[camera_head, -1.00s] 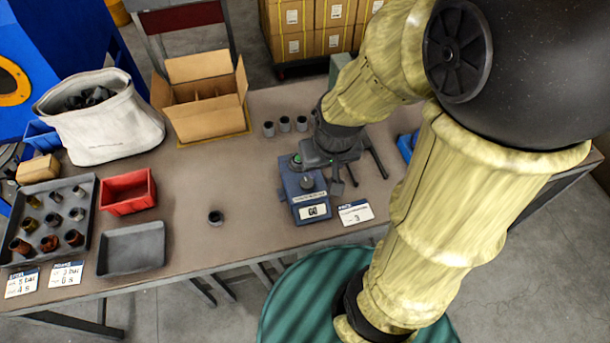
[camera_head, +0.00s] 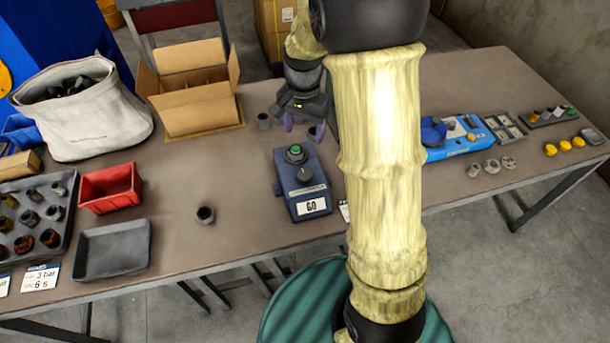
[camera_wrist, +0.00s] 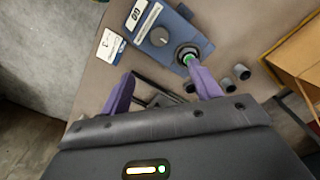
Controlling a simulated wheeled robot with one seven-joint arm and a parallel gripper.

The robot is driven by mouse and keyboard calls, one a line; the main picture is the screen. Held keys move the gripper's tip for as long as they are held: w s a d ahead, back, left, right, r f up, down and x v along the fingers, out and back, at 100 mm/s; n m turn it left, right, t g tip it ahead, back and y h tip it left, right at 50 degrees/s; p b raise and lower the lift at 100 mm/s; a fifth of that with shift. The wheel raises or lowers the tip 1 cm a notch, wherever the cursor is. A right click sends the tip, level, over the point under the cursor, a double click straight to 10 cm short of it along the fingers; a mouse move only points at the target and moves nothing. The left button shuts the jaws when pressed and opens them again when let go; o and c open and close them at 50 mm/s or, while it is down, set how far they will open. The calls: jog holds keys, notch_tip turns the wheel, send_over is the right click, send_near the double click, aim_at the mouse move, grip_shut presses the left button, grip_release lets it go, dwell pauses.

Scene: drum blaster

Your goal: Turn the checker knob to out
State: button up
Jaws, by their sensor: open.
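The checker is a blue box (camera_head: 307,202) on the table, with a "GO" label on its front. Its grey knob (camera_head: 303,176) sits on top, between the label and a green button (camera_head: 295,152). In the wrist view the knob (camera_wrist: 159,37) is beyond my fingertips, and the green button (camera_wrist: 188,56) lies near the tip of the right finger. My gripper (camera_head: 302,130) is open and empty behind the box, apart from the knob. In the wrist view its two purple fingers (camera_wrist: 163,78) are spread wide. My arm hides part of the table right of the box.
Small dark cups (camera_head: 263,121) stand behind the box, close to my gripper. A cardboard box (camera_head: 195,105), a red bin (camera_head: 110,188) and a grey tray (camera_head: 112,250) lie to the left. A single cup (camera_head: 205,215) stands left of the checker. A blue device (camera_head: 458,137) is at right.

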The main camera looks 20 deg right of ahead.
aim_at(304, 174)
notch_tip(304, 174, down, 17)
jog(key=shift+s+f+p, duration=0.1)
jog(key=shift+p, duration=0.35)
dwell(0.5)
jog(key=shift+c, duration=0.2)
jog(key=c, duration=0.9)
